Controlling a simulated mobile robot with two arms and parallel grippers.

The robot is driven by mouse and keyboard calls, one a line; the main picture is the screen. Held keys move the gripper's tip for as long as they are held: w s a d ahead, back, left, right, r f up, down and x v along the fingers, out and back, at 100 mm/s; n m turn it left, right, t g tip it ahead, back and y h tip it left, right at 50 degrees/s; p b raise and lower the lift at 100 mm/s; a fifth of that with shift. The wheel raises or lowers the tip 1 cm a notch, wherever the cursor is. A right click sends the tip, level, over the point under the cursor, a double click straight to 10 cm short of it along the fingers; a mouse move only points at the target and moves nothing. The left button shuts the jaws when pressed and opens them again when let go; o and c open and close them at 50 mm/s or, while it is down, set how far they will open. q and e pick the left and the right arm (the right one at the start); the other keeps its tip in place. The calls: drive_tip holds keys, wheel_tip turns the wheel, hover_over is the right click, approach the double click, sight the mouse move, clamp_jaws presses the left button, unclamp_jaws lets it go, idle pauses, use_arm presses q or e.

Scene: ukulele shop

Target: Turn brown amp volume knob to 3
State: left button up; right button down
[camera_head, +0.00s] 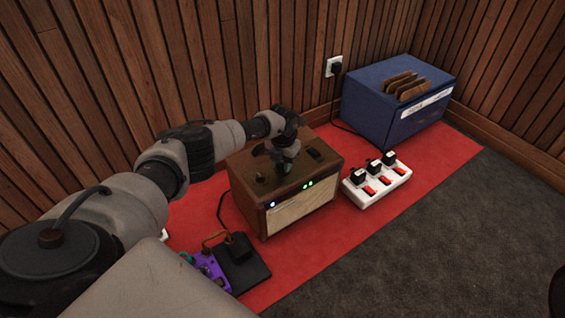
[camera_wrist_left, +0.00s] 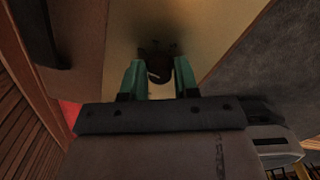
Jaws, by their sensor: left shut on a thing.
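The brown amp (camera_head: 250,171) stands on a red mat, with a pale front panel and small blue and green lights along its upper front edge. My left gripper (camera_head: 287,168) reaches down onto the amp's top from the upper left. In the left wrist view, its green fingers (camera_wrist_left: 159,78) are shut on a dark round knob (camera_wrist_left: 158,66) with a light mark on it. I cannot read any numbers around the knob. Another dark knob (camera_head: 259,178) shows on the amp's top to the left, and a dark switch-like part (camera_head: 315,155) to the right. My right gripper is out of view.
A white power strip (camera_head: 362,200) with plugs and red switches lies right of the amp. A blue box (camera_head: 385,115) with brown pieces stands behind it. A purple pedal (camera_head: 211,271) and a black pedal (camera_head: 247,273) lie in front.

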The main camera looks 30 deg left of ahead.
use_arm(q)
drive_tip(key=shift+m, duration=1.2)
drive_tip(key=o, duration=0.9)
drive_tip(key=shift+r, duration=0.1)
